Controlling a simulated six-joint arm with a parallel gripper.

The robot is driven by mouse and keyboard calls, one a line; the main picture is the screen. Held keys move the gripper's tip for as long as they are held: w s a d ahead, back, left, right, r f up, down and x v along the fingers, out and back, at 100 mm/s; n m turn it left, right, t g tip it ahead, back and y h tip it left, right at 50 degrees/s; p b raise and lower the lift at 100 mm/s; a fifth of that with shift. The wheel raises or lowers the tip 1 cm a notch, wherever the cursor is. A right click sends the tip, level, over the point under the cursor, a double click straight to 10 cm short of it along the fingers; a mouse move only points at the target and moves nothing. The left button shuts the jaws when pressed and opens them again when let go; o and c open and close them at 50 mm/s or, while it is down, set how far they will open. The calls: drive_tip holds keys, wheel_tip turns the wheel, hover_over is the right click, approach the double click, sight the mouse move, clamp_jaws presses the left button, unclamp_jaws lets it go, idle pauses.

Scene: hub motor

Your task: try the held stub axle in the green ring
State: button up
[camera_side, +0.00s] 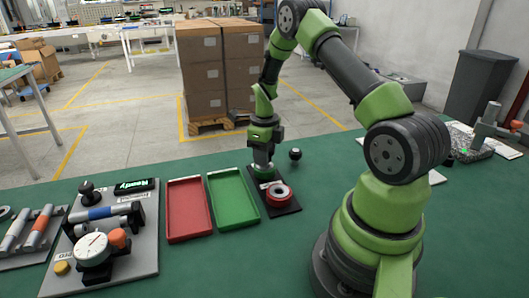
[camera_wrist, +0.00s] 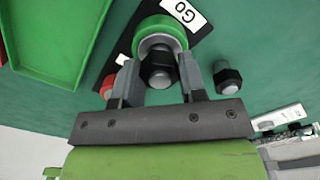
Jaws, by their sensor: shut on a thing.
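My gripper (camera_side: 263,163) points down over the black gauge plate (camera_side: 286,209). In the wrist view its two grey fingers (camera_wrist: 160,82) are shut on the stub axle (camera_wrist: 158,69), gripping its dark hex end. The green ring (camera_wrist: 165,26) lies on the plate beside a white "GO" label, right at the axle's far end. Some grey metal shows inside the ring, but how far the axle sits in it I cannot tell. In the side view the green ring (camera_side: 266,175) is partly hidden under my fingers. The red ring (camera_side: 279,194) sits in front of it.
A second dark hex-ended part (camera_side: 295,154) stands on the green table right of the plate. A red tray (camera_side: 188,238) and a green tray (camera_side: 236,225) lie left of it, both empty. Further left is a grey board (camera_side: 130,262) with a dial gauge and display.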

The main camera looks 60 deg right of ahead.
drive_tip(key=shift+f, duration=0.6)
idle(0.5)
drive_tip(key=shift+r, duration=0.2)
idle(0.9)
drive_tip(key=shift+r, duration=1.45)
drive_tip(key=shift+r, duration=1.85)
